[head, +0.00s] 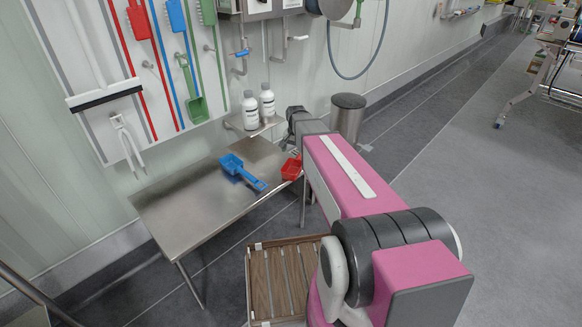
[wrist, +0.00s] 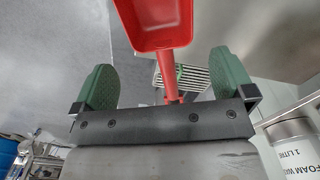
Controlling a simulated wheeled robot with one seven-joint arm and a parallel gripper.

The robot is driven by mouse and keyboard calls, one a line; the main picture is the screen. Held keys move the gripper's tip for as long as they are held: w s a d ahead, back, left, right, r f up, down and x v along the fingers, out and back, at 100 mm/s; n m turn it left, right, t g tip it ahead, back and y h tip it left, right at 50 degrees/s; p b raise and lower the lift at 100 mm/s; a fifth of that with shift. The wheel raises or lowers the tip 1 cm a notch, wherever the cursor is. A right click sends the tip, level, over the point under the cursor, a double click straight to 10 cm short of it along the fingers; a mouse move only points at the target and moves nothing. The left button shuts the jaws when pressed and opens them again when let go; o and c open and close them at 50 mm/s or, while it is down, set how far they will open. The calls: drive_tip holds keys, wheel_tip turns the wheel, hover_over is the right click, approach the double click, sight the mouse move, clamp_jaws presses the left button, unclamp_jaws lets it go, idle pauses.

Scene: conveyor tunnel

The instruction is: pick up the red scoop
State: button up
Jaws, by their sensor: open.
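The red scoop (head: 291,168) lies at the right end of the steel table, partly hidden by my arm in the head view. In the wrist view its red bowl (wrist: 156,25) is at the top, and its handle runs down between the fingers. My gripper (wrist: 166,82) is open, with one green pad on each side of the handle and a gap on both sides. The handle's far end is hidden behind the dark gripper body. The gripper's fingers cannot be made out in the head view.
A blue scoop (head: 242,172) lies on the steel table (head: 185,205), left of the red one. Two white bottles (head: 250,108) stand on a small shelf behind. A slatted wooden crate (head: 258,284) is below in front. A bin (head: 347,117) stands behind my arm.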

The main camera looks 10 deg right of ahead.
sight(295, 162)
wheel_tip(295, 162, down, 9)
drive_tip(key=shift+w+r, duration=0.1)
drive_tip(key=c, duration=1)
drive_tip(key=shift+o, duration=0.2)
drive_tip(key=shift+r, duration=0.15)
drive_tip(key=shift+r, duration=0.45)
drive_tip(key=r, duration=0.2)
drive_tip(key=s+r, duration=0.1)
drive_tip(key=shift+s+a+r, duration=0.1)
drive_tip(key=shift+a+r, duration=0.25)
drive_tip(key=shift+r, duration=0.05)
drive_tip(key=s+a+r, duration=0.6)
drive_tip(key=s+a, duration=0.1)
drive_tip(key=shift+s, duration=0.3)
drive_tip(key=shift+o, duration=0.4)
